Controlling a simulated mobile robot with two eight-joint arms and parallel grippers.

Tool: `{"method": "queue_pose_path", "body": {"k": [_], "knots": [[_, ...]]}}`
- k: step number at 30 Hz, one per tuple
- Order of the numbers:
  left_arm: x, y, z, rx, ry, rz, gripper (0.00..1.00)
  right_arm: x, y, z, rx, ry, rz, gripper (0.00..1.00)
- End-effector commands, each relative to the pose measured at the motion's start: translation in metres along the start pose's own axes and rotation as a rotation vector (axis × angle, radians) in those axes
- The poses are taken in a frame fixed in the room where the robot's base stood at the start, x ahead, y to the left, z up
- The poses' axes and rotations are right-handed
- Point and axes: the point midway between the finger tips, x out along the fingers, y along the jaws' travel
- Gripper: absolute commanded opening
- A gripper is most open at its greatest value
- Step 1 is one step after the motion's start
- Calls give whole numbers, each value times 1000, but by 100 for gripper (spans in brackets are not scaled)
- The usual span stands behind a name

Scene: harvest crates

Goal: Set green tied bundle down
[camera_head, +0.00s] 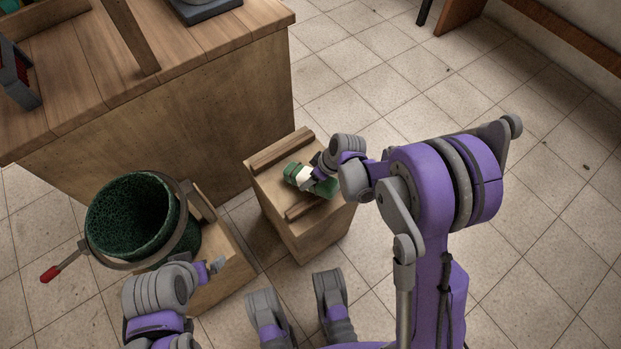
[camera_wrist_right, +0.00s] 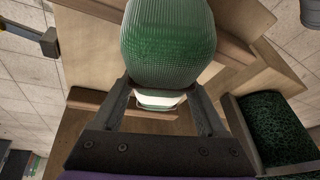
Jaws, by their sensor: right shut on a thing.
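The green tied bundle (camera_head: 291,171) has a white band around it and lies at the top of a wooden box (camera_head: 281,217) with raised strips along two edges. My right gripper (camera_head: 315,183) is shut on the bundle from the right. In the right wrist view the ribbed green bundle (camera_wrist_right: 168,42) extends beyond my right gripper (camera_wrist_right: 162,100), with its pale band near the fingers. I cannot tell whether its underside touches the box top. My left gripper (camera_head: 216,266) is beside the green basket, away from the bundle; its opening is unclear.
A dark green mesh basket (camera_head: 133,218) in a metal ring with a red handle (camera_head: 49,274) stands at the left over another wooden box (camera_head: 228,268). A large wooden bench (camera_head: 190,135) stands behind. The tiled floor at the right is clear.

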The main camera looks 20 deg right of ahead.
Motion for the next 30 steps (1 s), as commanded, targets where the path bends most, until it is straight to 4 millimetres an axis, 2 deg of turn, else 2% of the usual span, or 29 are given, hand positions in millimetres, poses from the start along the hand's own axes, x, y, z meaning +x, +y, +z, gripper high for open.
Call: {"method": "queue_pose_path", "body": {"k": [1,5,16,20,24,30], "knots": [[0,0,0,0,0,0,100,0,0,0,0,0,0,23],[0,0,0,0,0,0,100,0,0,0,0,0,0,0],[-2,0,0,0,1,0,100,-5,0,-2,0,1,0,0],[-10,0,-2,0,3,0,100,-22,-3,-9,0,1,0,0],[-21,0,-6,0,7,0,100,-50,-6,-20,0,1,1,0],[-32,0,-9,0,11,0,100,-81,-9,-33,0,1,1,0]]}}
